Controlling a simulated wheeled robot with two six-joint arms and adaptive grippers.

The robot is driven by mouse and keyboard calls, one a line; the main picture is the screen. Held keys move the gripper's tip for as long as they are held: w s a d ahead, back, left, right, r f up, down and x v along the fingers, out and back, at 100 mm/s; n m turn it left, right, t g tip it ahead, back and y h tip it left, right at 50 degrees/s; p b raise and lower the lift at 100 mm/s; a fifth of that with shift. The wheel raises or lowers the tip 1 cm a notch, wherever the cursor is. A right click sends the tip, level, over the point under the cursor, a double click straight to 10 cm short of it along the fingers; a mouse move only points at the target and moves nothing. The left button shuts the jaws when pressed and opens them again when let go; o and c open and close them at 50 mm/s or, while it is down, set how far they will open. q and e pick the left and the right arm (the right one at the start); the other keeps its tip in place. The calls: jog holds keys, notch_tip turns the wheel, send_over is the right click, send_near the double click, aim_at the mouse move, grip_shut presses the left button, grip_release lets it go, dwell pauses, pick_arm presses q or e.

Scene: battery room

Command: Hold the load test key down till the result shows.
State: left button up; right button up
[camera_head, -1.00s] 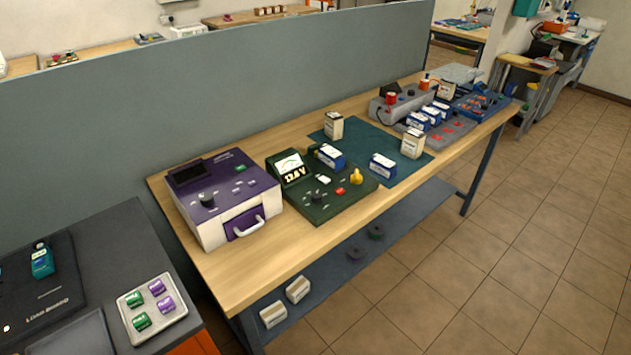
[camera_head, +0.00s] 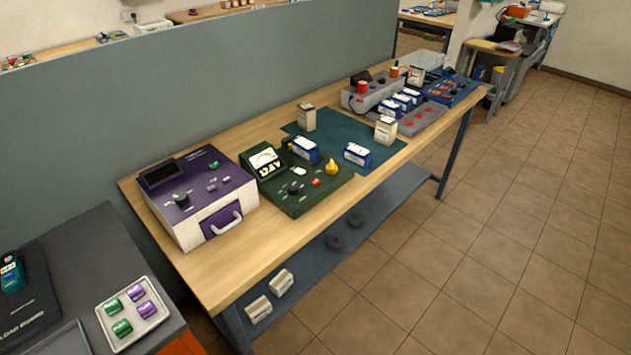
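A dark green tester (camera_head: 275,200) stands on the wooden bench, with a lit meter window (camera_head: 265,158) and a voltage readout (camera_head: 270,168) whose digits are too small to read surely. Its sloped face carries a black knob, a red button (camera_head: 316,182), a white piece (camera_head: 299,170) and a yellow knob (camera_head: 332,167). A purple and white case unit (camera_head: 205,185) stands to its left, with a dark screen (camera_head: 160,174), a black knob and small green and purple keys. I cannot tell which key is the load test key. Neither gripper is in view.
A teal mat (camera_head: 350,128) with white-and-blue batteries lies right of the tester. Grey and blue equipment (camera_head: 375,92) fills the bench's far end. A grey partition (camera_head: 230,90) stands behind. A tray (camera_head: 152,323) of green and purple blocks is at lower left. The tiled floor at right is clear.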

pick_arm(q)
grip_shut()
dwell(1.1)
